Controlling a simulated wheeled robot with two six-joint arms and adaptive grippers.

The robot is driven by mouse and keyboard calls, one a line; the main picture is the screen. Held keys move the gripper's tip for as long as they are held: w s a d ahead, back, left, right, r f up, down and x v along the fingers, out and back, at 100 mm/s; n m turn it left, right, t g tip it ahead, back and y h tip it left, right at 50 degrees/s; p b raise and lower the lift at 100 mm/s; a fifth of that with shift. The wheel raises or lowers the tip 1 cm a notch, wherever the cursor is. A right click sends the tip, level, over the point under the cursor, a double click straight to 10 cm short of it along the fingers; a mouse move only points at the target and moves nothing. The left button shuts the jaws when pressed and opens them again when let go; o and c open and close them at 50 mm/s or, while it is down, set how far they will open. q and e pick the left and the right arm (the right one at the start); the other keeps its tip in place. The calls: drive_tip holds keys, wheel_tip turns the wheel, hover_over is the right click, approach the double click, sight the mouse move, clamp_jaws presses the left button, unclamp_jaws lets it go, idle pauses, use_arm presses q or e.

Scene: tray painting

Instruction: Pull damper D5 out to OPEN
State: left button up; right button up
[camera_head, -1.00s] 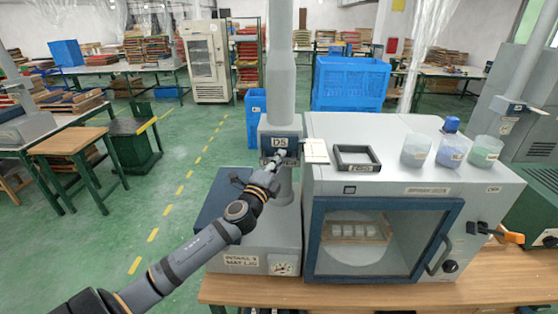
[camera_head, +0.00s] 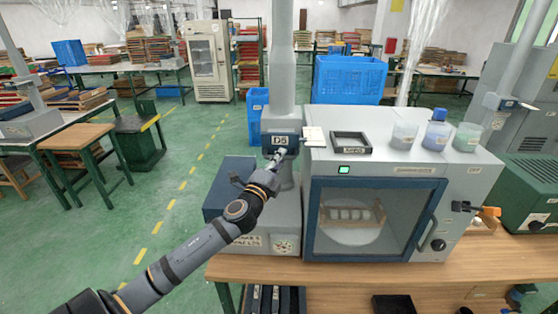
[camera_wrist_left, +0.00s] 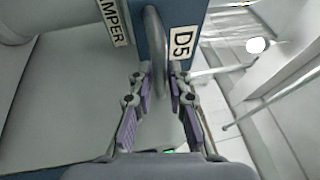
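The damper box with the D5 label (camera_head: 280,140) sits on the grey vertical duct, left of the grey oven. My left gripper (camera_head: 279,157) is at the front of this box, just below the label. In the left wrist view, the D5 label (camera_wrist_left: 181,43) is to the right of a grey curved handle (camera_wrist_left: 155,40). The two purple-padded fingers of my left gripper (camera_wrist_left: 160,80) close in on both sides of this handle. How far the damper is out cannot be told. My right gripper is not in view.
The grey oven (camera_head: 400,165) has a lit green lamp (camera_head: 344,170) and a shut glass door. A black tray (camera_head: 351,143) and several cups (camera_head: 404,135) stand on top. A blue box (camera_head: 228,188) is beside the duct's base. The wooden bench (camera_head: 460,265) runs below.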

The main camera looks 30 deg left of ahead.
use_arm(q)
drive_tip(key=shift+o, duration=1.2)
drive_tip(key=shift+v, duration=3.7)
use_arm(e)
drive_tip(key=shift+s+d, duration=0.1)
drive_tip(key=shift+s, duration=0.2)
use_arm(q)
drive_tip(key=shift+c, duration=0.2)
